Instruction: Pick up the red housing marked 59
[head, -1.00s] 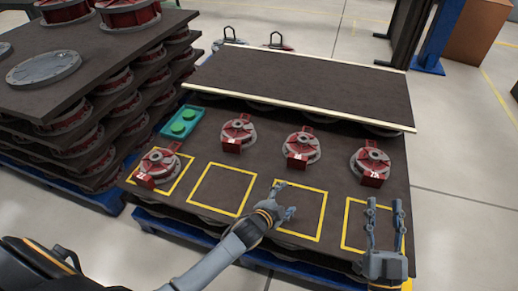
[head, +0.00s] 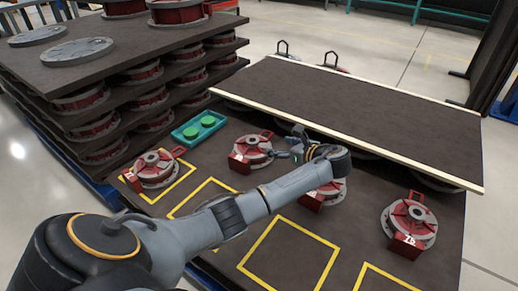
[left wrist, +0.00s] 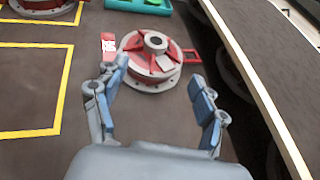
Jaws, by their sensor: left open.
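Several red housings on grey flanges sit on the dark board, each with a numbered plate; I cannot clearly read 59 on any. In the head view, one housing (head: 252,150) stands just left of my left gripper (head: 296,148). In the left wrist view, a red housing (left wrist: 150,60) with a white-marked plate lies ahead of my left gripper (left wrist: 152,88). The fingers are spread and empty, with the housing beyond and between them, not gripped. Another housing (head: 321,190) is partly hidden by my left arm. My right gripper is out of view.
Other housings stand at the left (head: 154,169) and right (head: 409,222). A green tray (head: 200,128) sits behind them. A raised dark panel (head: 350,100) with pale edges borders the row. Stacked layers (head: 80,70) rise at the left. Yellow-outlined squares (head: 288,254) lie in front.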

